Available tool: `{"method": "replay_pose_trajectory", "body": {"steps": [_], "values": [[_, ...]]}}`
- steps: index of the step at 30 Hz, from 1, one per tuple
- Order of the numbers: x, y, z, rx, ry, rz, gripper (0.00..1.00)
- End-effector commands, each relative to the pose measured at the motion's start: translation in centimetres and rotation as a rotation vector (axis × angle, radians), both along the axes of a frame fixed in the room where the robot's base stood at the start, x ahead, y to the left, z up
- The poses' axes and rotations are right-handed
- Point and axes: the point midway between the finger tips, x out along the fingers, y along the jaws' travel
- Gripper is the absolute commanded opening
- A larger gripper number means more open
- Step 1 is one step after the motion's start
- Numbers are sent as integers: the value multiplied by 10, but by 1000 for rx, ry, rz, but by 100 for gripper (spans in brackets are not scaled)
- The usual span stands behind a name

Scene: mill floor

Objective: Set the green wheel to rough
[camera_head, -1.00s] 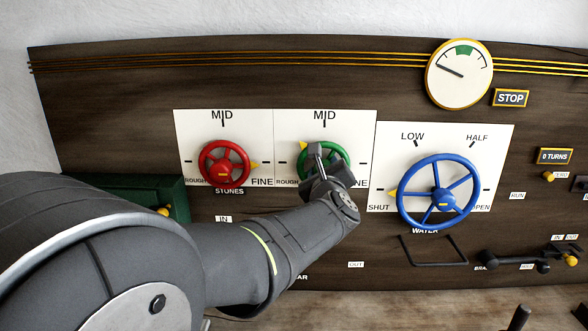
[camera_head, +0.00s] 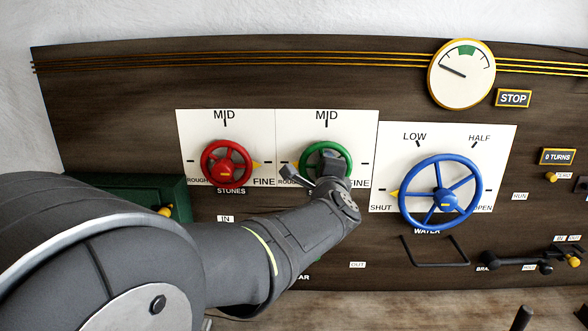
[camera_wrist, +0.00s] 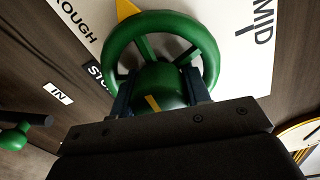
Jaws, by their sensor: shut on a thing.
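The green wheel (camera_head: 336,148) is mounted on a white plate (camera_head: 357,122) marked ROUGH, MID and FINE. In the head view its yellow pointer (camera_head: 296,167) is at the left, by the ROUGH side. The wrist view shows the green wheel (camera_wrist: 205,40) close up, with the yellow pointer (camera_wrist: 126,9) near the word ROUGH. My gripper (camera_wrist: 160,92) is shut on the wheel's green hub, one finger on each side. In the head view my gripper (camera_head: 328,165) covers the wheel's lower part.
A red wheel (camera_head: 206,164), labelled STONES, is close on the left, its pointer toward FINE. A larger blue wheel (camera_head: 474,175), labelled WATER, is on the right, its pointer at SHUT. A green box (camera_head: 140,186) stands at the lower left.

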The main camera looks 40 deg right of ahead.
Motion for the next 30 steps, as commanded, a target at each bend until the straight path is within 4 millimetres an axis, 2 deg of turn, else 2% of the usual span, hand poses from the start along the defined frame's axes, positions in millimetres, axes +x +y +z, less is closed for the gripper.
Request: {"method": "replay_pose_trajectory", "body": {"steps": [20, 21, 23, 30], "values": [[1, 0, 0, -40, 40, 2, 20], [1, 0, 0, -40, 40, 2, 51], [0, 0, 0, -40, 40, 2, 63], [0, 0, 0, -39, 39, 1, 65]]}}
